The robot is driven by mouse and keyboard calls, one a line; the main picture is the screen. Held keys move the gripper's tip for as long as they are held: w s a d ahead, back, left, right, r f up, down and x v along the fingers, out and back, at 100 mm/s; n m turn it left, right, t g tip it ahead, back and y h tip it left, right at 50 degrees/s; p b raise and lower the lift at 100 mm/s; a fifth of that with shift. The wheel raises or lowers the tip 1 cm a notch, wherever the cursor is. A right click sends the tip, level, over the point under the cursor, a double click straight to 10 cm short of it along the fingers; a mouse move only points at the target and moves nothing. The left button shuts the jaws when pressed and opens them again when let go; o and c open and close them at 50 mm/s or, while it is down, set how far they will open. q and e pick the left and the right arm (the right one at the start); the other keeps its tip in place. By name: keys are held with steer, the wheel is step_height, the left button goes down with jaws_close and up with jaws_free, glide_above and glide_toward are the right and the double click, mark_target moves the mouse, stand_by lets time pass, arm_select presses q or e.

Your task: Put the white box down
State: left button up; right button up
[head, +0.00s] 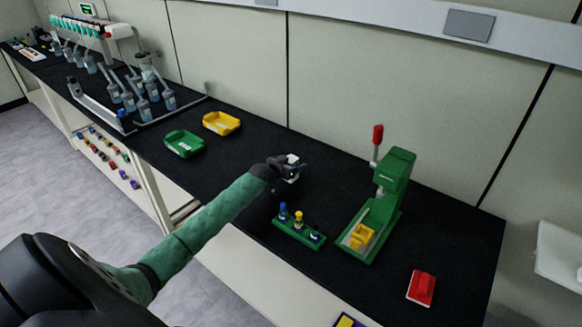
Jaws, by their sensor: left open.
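My left arm reaches in from the lower left over the black bench. My left gripper (298,168) is open, above the bench behind the green vial rack. A small white shape (292,158) shows at the gripper. I cannot tell whether it is the white box or part of the gripper, nor whether it touches the bench. No other clear white box stands near the gripper. My right gripper is not in view.
A green rack (299,232) with several vials stands in front of the gripper. Green (184,144) and yellow (222,123) trays are to the left, near flask-laden apparatus (135,90).

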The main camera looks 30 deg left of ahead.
arm_select(q)
steer(key=shift+w+f, duration=0.1)
steer(key=shift+w, duration=0.05)
steer(key=shift+c, duration=0.5)
steer(key=c, duration=1)
steer(key=shift+c, duration=0.2)
